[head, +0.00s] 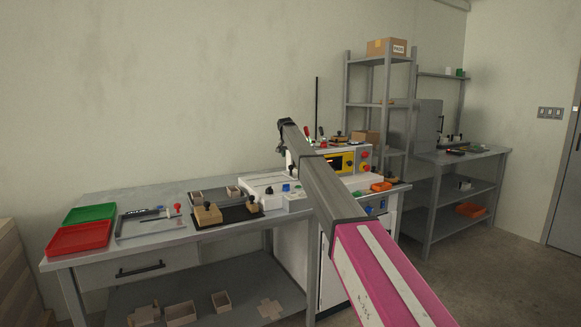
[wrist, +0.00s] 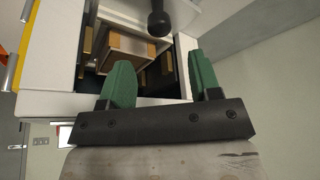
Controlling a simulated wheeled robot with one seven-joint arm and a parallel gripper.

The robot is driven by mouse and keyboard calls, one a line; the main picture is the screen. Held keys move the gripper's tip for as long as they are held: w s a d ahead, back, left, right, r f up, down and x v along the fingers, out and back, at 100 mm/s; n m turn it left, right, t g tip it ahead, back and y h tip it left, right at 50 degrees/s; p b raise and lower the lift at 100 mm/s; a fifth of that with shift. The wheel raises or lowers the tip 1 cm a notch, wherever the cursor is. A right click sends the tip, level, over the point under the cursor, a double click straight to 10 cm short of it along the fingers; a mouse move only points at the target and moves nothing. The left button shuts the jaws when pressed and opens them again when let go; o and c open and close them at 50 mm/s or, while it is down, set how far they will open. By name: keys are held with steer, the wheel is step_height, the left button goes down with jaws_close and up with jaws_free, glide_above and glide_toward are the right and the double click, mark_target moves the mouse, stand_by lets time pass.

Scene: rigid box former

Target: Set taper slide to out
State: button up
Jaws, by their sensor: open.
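The white box-forming machine (head: 345,162) stands at the centre of the head view, partly hidden by my arm. My gripper (head: 284,126) is at the machine's upper left in that view, small and dark. In the wrist view my gripper (wrist: 160,62) is open, with two green fingers apart and nothing between them. Beyond the fingertips are a dark opening in the white machine body, a brown block (wrist: 132,52) inside it, and a black round-ended knob (wrist: 158,22) at the top. I cannot tell for certain which part is the taper slide.
A grey bench (head: 160,245) on the left holds a red tray (head: 80,238), a green tray (head: 90,213) and small boxes. A yellow display panel (head: 340,162) and red buttons are on the machine. Grey shelves (head: 375,103) and another bench (head: 465,158) stand at the right.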

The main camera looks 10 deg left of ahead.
mark_target(291, 165)
steer(key=x, duration=0.7)
steer(key=shift+w+f, duration=0.15)
steer(key=shift+f, duration=0.2)
